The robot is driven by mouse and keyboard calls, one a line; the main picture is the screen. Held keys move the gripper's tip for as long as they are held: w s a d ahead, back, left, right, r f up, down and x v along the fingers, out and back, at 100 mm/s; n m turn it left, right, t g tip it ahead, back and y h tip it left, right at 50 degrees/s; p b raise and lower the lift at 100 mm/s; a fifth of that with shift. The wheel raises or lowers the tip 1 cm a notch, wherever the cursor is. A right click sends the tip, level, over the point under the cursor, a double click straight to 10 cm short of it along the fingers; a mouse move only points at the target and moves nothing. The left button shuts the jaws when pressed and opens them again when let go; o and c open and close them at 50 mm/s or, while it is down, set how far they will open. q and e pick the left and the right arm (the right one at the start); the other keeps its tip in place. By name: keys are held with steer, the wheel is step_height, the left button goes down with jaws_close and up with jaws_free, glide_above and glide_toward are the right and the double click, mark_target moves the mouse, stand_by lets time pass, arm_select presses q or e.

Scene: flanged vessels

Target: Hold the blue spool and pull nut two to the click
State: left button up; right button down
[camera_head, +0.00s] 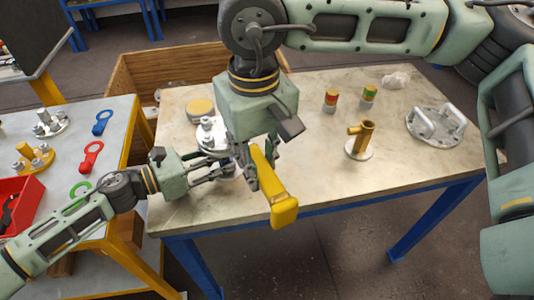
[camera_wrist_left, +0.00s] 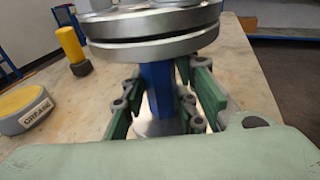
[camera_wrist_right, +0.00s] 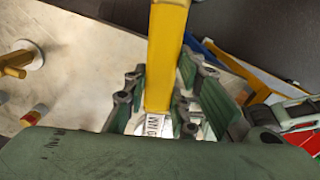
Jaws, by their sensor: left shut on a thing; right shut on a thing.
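The blue spool (camera_wrist_left: 157,85) stands upright between the fingers of my left gripper (camera_wrist_left: 160,112), which is shut on it below two stacked grey flanges (camera_wrist_left: 150,28). In the head view my left gripper (camera_head: 228,168) reaches in from the left at the table, and the spool is mostly hidden by my right arm. My right gripper (camera_head: 256,172) is shut on a yellow wrench (camera_head: 278,200), whose handle points toward the table's front edge. In the right wrist view the wrench (camera_wrist_right: 168,45) runs between the fingers, with a marked pale plate near its lower end. Nut two cannot be made out.
The grease tin (camera_head: 200,108) stands behind the flanges. A yellow post on a round base (camera_head: 363,140), two small capped cylinders (camera_head: 330,100) and a plate with handles (camera_head: 436,124) stand to the right. The table's front right is clear. A red bin (camera_head: 22,200) is at left.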

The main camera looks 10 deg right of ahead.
arm_select(q)
steer(key=shift+w, duration=0.1)
arm_select(e)
steer(key=shift+d+r, duration=0.1)
steer(key=shift+r, duration=2.5)
arm_select(q)
steer(key=o, duration=1.1)
steer(key=shift+a, duration=0.1)
